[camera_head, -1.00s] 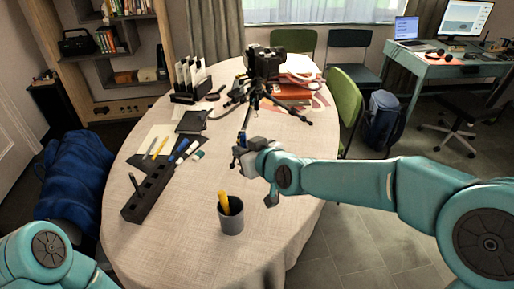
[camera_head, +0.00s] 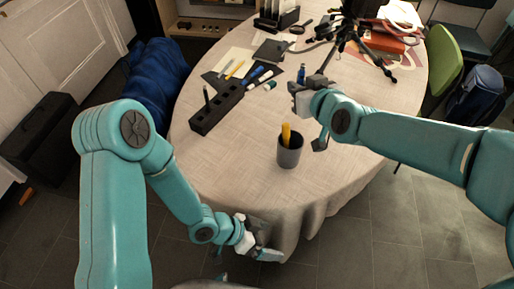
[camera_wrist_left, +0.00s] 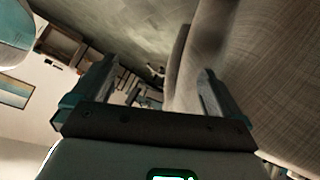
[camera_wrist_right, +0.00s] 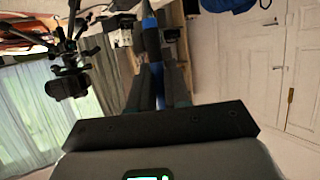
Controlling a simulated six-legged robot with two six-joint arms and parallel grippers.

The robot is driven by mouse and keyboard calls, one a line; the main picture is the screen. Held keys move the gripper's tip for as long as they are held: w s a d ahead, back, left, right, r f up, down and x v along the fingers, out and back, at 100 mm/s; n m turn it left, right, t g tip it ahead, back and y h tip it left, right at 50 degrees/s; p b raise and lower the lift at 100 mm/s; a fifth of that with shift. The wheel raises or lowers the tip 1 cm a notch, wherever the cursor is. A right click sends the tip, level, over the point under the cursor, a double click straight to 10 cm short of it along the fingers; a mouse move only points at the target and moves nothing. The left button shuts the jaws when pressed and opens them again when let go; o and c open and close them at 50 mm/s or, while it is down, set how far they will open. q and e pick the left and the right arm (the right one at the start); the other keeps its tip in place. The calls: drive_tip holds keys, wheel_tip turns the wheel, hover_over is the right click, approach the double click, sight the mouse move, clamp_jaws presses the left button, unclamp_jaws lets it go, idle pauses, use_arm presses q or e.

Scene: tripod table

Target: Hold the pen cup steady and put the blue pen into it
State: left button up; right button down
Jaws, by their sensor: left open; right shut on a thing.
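The grey pen cup (camera_head: 289,153) stands upright on the round table with a yellow pen (camera_head: 286,134) in it. My right gripper (camera_head: 308,84) is above the table, behind and a little right of the cup. It is shut on the blue pen (camera_head: 301,72), whose upper end shows above the fingers; the pen also shows between the fingers in the right wrist view (camera_wrist_right: 151,45). My left gripper (camera_head: 268,254) is open and empty, low beside the table's front edge, below and apart from the cup. The left wrist view shows its two spread fingers (camera_wrist_left: 152,90) and the tablecloth.
A black slotted holder (camera_head: 216,108) with one pen upright stands left on the table (camera_head: 240,150). Markers (camera_head: 258,76) and a dark notebook (camera_head: 271,50) lie behind it. A tripod (camera_head: 352,40) stands at the back right. The cloth around the cup is clear.

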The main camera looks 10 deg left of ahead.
use_arm(q)
drive_tip(key=w+d+r+m+t+h, duration=0.1)
drive_tip(key=w+d+r+m+h, duration=0.2)
drive_tip(key=r, duration=0.6)
drive_tip(key=w+d+r+m+t+h, duration=0.1)
drive_tip(key=w+r+m+t+h, duration=0.2)
drive_tip(key=r, duration=0.5)
drive_tip(key=n+t+y, duration=0.2)
drive_tip(key=n+y, duration=0.2)
drive_tip(key=n, duration=0.1)
approach(289, 151)
wheel_tip(289, 151, down, 3)
drive_tip(key=w+a, duration=0.1)
drive_tip(key=w, duration=0.2)
drive_tip(key=x, duration=1.1)
drive_tip(key=shift+d+f, duration=0.15)
